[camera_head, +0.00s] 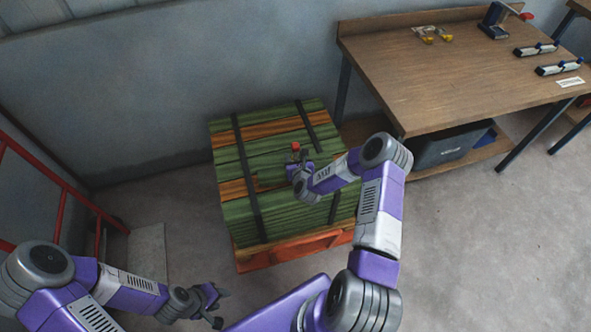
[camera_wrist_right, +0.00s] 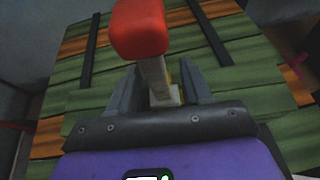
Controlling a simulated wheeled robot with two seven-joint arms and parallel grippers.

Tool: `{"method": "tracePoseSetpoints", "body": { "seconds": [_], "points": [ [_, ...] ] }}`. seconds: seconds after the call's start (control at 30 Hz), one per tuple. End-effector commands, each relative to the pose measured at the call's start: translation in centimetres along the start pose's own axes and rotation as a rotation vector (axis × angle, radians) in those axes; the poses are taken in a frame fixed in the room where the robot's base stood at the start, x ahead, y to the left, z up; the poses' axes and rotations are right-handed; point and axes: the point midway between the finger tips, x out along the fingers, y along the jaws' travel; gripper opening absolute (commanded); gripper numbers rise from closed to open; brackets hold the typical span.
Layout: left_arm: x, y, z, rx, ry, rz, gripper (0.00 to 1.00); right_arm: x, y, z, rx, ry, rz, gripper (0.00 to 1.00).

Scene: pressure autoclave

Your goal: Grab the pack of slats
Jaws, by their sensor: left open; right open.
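The pack of slats (camera_head: 236,205) is a stack of green and orange wooden boards with dark straps across it, on an orange base by the wall. Its boards also fill the background of the right wrist view (camera_wrist_right: 240,55). My right gripper (camera_head: 296,158) is over the middle of the pack's top, open. In the right wrist view, a red-ended piece with a pale shaft (camera_wrist_right: 138,28) shows between its fingers (camera_wrist_right: 165,88); I cannot tell whether they touch it. My left gripper (camera_head: 217,303) is open and empty above the floor, in front of the pack and to its left.
A wooden workbench (camera_head: 440,85) with small tools and racks stands at the right, with a dark bin (camera_head: 447,148) on its lower shelf. A red metal frame (camera_head: 60,180) stands at the left. Open floor lies in front and to the right.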

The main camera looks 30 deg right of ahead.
Motion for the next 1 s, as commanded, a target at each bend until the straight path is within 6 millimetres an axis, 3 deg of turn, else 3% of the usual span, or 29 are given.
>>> {"method": "tracePoseSetpoints", "body": {
  "seconds": [0.07, 0.37, 1.0],
  "points": [
    [-0.02, 0.01, 0.0, 0.0, 0.0, 0.0, 0.43, -0.02, 0.0, 0.03, 0.0, 0.0, 0.0, 0.46],
    [-0.02, 0.01, 0.0, 0.0, 0.0, 0.0, 0.43, -0.04, 0.0, 0.04, -0.001, -0.001, 0.0, 0.0],
    [-0.02, 0.01, 0.0, 0.0, 0.0, 0.0, 0.43, -0.04, 0.0, 0.05, -0.001, -0.001, 0.0, 0.0]
  ]
}}
